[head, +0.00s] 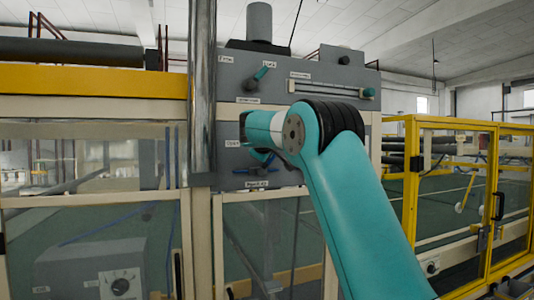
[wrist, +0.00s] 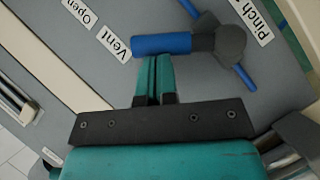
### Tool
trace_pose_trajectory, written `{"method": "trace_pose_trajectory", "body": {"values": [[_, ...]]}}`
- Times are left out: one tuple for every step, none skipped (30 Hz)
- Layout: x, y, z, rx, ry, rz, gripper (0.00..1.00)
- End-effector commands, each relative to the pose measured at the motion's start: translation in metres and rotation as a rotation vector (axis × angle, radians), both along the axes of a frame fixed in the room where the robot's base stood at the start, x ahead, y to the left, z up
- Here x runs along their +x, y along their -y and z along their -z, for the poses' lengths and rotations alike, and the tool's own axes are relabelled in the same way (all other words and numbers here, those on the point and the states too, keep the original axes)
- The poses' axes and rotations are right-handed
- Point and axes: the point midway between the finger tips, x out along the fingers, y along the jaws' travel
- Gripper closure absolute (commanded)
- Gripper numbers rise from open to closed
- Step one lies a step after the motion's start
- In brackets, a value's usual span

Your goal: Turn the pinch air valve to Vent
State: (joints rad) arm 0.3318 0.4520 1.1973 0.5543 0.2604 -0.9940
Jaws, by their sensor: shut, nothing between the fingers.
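The pinch air valve has a dark grey hub (wrist: 230,45) with a thick blue handle (wrist: 160,44) and thin blue tubes in the wrist view. The handle's free end points at the Vent label (wrist: 115,42), right beside it. The Open label (wrist: 80,11) is farther along, and part of the Pinch label (wrist: 250,22) shows beyond the hub. My gripper (wrist: 154,60) is shut and empty, its fingertips at the handle's side near the free end. I cannot tell whether they touch it. In the head view my arm partly covers the valve.
In the head view the grey panel (head: 222,100) carries another teal-handled knob (head: 261,73) and a slider scale (head: 330,88) above the valve. A shiny vertical column (head: 202,90) stands just left. Yellow-framed guarding (head: 411,180) is at right.

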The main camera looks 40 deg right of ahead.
Motion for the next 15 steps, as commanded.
{"method": "trace_pose_trajectory", "body": {"values": [[0.000,0.000,0.000,0.000,-0.001,0.002,1.00],[0.000,0.000,0.000,0.000,-0.001,0.002,1.00],[0.000,-0.001,-0.001,0.000,-0.001,0.001,1.00],[0.000,-0.001,-0.003,0.000,-0.001,0.001,1.00],[0.000,-0.003,-0.004,0.000,-0.001,0.001,1.00],[0.000,-0.005,-0.008,-0.001,0.000,0.001,1.00],[0.000,-0.008,-0.011,-0.001,0.000,0.001,1.00],[0.000,-0.011,-0.014,0.000,-0.001,0.002,1.00],[0.001,-0.015,-0.019,0.000,-0.001,0.002,1.00],[0.001,-0.018,-0.023,0.000,-0.001,0.003,1.00],[0.000,-0.022,-0.028,0.000,-0.001,0.005,1.00],[0.000,-0.027,-0.034,0.000,0.000,0.006,1.00],[-0.004,-0.032,-0.028,-0.001,0.003,0.006,1.00],[-0.009,-0.036,-0.027,-0.002,0.005,0.007,1.00],[-0.015,-0.042,-0.030,-0.001,0.006,0.006,1.00]]}}
